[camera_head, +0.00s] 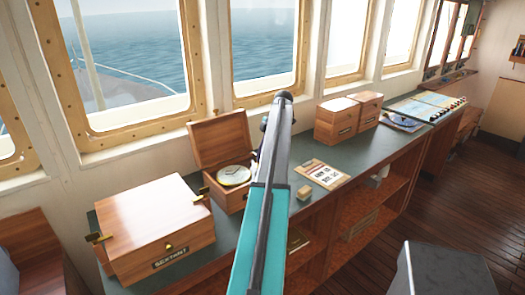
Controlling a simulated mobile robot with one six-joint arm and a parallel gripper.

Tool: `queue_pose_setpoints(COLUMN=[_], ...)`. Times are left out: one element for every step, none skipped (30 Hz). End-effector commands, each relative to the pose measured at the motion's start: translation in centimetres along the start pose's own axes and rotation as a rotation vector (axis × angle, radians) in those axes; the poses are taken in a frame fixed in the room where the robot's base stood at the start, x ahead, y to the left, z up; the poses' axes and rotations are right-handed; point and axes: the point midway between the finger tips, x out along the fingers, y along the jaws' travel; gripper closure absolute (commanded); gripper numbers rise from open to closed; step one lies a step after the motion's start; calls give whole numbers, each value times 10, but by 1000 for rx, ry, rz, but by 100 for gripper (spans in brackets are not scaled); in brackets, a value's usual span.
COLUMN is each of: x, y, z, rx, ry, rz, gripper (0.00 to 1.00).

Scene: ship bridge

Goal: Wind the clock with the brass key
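The clock (234,176) has a round pale face and lies in an open wooden box (229,128) on the dark green counter. The box's lid is raised at the back, toward the windows. My arm, teal and grey, rises from the bottom middle and passes just right of the box, covering part of the counter. My gripper does not show; no fingers can be made out past the arm's dark upper end. I cannot make out a brass key in this view.
A closed wooden box marked SEXTANT (157,224) stands left of the clock box. A small wooden block (304,192) and a clipboard (322,174) lie to the right. Two wooden boxes (348,117) and a chart (428,106) stand farther along. Bare green counter (289,158) lies around the clipboard.

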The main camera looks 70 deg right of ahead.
Motion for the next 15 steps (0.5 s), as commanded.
queue_pose_setpoints(x=[-2,-3,-3,-3,-3,-4,-4,-4,-3,-4,-4,-4,-4,-4,-3], y=[0,0,0,0,0,0,0,0,0,0,0,0,0,0,0], z=[-4,-4,-4,-4,-4,-4,-4,-4,-4,-4,-4,-4,-4,-4,-4], rx=[-10,-16,-22,-27,-31,-39,-44,-48,-54,-59,-65,-71,-75,-80,-86], ry=[5,5,5,5,5,5,5,6,6,6,6,6,6,6,5], rz=[-7,-9,-12,-14,-16,-19,-21,-24,-27,-29,-32,-34,-36,-38,-40], gripper=[100,100,100,100,100,100,100,100,100,100,100,100,100,100,100])
